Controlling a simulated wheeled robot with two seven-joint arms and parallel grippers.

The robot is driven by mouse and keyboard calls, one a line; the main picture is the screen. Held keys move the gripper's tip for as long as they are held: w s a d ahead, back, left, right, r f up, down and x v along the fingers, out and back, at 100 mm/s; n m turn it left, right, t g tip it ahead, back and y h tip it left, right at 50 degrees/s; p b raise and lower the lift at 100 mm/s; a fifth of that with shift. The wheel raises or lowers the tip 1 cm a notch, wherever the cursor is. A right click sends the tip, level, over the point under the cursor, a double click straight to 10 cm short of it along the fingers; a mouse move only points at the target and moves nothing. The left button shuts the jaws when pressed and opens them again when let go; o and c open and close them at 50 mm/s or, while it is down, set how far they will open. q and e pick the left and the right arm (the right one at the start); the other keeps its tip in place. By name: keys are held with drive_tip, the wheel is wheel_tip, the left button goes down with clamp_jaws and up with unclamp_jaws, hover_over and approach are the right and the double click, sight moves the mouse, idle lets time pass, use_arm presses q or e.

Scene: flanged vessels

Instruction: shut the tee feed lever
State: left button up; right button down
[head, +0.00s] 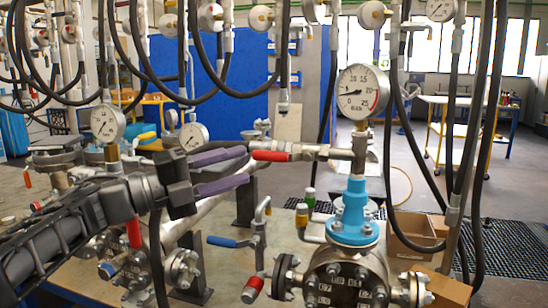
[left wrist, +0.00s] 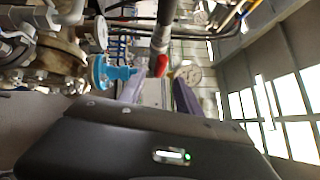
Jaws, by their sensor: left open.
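The tee feed lever is the red-sleeved handle (head: 272,155) to the left of the tee (head: 358,152) under a round gauge. It points left, roughly in line with the tee's side branch. My left gripper (head: 247,166) comes in from the left with its two purple fingers spread and empty. Its fingertips are close to the red end; I cannot tell whether they touch it. In the left wrist view a red handle end (left wrist: 160,66) shows just beyond the gap between the purple fingers (left wrist: 157,84). My right gripper is not in view.
A pressure gauge (head: 362,91) stands above the tee and a blue flanged fitting (head: 353,212) below it. A blue-handled lever (head: 228,241) and another red-ended lever (head: 253,288) are lower down. Black hoses (head: 480,130) hang at the right. A cardboard box (head: 412,232) stands on the bench.

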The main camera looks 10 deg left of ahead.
sight(264, 159)
use_arm(q)
drive_tip(key=shift+w, duration=0.1)
drive_tip(key=p+x, duration=0.1)
drive_tip(key=x, duration=0.6)
drive_tip(key=shift+w+d, duration=0.2)
drive_tip(key=shift+d, duration=0.05)
clamp_jaws()
idle(0.5)
idle(1.0)
